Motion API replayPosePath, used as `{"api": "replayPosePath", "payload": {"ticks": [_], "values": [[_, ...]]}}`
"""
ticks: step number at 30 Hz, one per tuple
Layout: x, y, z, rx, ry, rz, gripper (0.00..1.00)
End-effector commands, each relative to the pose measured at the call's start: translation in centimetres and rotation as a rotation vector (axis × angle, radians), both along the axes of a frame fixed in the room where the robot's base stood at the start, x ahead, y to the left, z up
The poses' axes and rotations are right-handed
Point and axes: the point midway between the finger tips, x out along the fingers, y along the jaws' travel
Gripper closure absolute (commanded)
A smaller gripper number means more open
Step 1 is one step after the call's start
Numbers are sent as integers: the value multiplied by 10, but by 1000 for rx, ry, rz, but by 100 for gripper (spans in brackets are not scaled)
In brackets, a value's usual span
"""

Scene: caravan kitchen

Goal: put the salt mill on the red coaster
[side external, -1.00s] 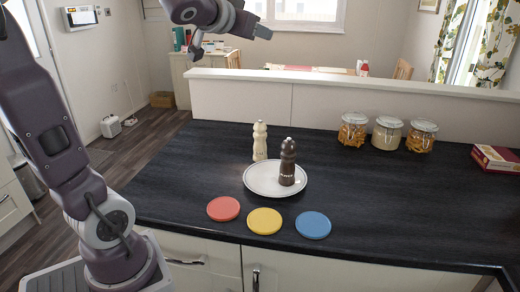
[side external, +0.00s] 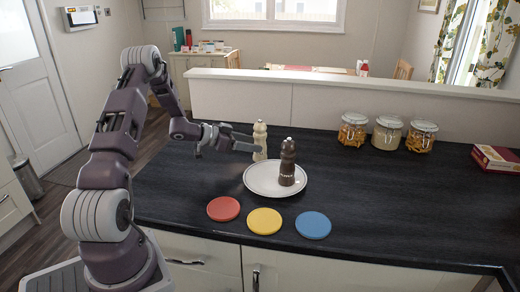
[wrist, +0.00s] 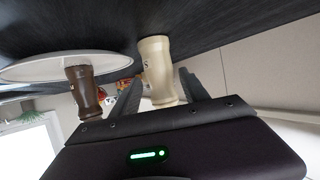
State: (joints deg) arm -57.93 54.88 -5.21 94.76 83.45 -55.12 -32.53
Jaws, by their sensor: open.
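The cream salt mill (side external: 260,141) stands upright on the dark worktop just behind the white plate (side external: 254,189). The red coaster (side external: 223,209) lies bare near the front edge, left of the yellow coaster. My gripper (side external: 250,143) is open and low at the left of the salt mill. In the wrist view, which is upside down, the salt mill (wrist: 157,62) shows between my two fingertips (wrist: 161,76). I cannot tell whether either finger touches it. A dark brown mill (side external: 287,164) stands on the plate, and it also shows in the wrist view (wrist: 86,92).
The yellow coaster (side external: 264,221) and blue coaster (side external: 313,225) lie right of the red one. Several glass jars (side external: 388,133) and a red box (side external: 496,158) stand at the back right. A low white partition (side external: 330,105) runs behind the worktop.

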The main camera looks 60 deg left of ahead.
Motion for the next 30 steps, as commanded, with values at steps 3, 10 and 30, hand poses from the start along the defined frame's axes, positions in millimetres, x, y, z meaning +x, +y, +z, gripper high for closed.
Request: {"api": "replayPosePath", "payload": {"ticks": [3,10,30], "values": [[6,-1,-11,1,-2,-1,47],[40,-9,-28,2,-3,-3,47],[63,-13,-38,3,-2,-1,100]]}}
